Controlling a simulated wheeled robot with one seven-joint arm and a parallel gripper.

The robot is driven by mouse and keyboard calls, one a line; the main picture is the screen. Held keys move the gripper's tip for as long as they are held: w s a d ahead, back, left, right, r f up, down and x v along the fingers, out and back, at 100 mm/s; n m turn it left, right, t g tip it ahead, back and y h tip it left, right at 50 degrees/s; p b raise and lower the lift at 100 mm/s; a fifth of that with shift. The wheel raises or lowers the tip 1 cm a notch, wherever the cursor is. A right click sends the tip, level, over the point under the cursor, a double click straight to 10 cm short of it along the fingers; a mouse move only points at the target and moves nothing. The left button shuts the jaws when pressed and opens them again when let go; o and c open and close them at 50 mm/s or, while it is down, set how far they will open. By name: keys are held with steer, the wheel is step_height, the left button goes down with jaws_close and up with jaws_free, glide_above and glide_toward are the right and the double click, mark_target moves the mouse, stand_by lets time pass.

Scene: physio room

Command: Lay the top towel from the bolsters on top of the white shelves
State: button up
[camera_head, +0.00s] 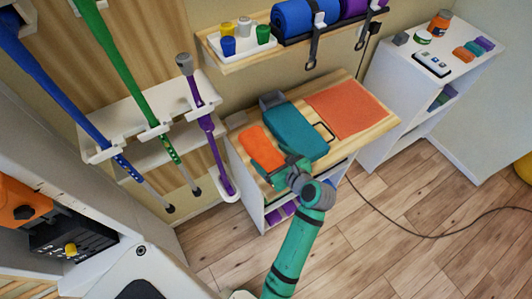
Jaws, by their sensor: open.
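My gripper (282,176) is at the front edge of a wooden-topped cabinet (362,98), over or beside an orange folded piece (260,146) and a teal padded piece (297,128). It is open; its fingertips are small and partly hidden, and I cannot tell whether they touch anything. I cannot tell which piece is the towel. Blue (292,17) and purple (353,8) rolls, possibly the bolsters, are on the wall shelf at the top. The white shelves (388,105) stand at the right, with small items on top.
A flat orange mat (345,108) covers the cabinet top's right side. On the white shelves are an orange bottle (440,22), a white device (432,64) and small coloured rolls (473,49). Sticks hang at left. A dark cable (425,236) crosses the floor.

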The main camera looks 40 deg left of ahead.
steer(key=v, duration=0.8)
steer(key=shift+s+d, duration=0.1)
steer(key=shift+d, duration=0.1)
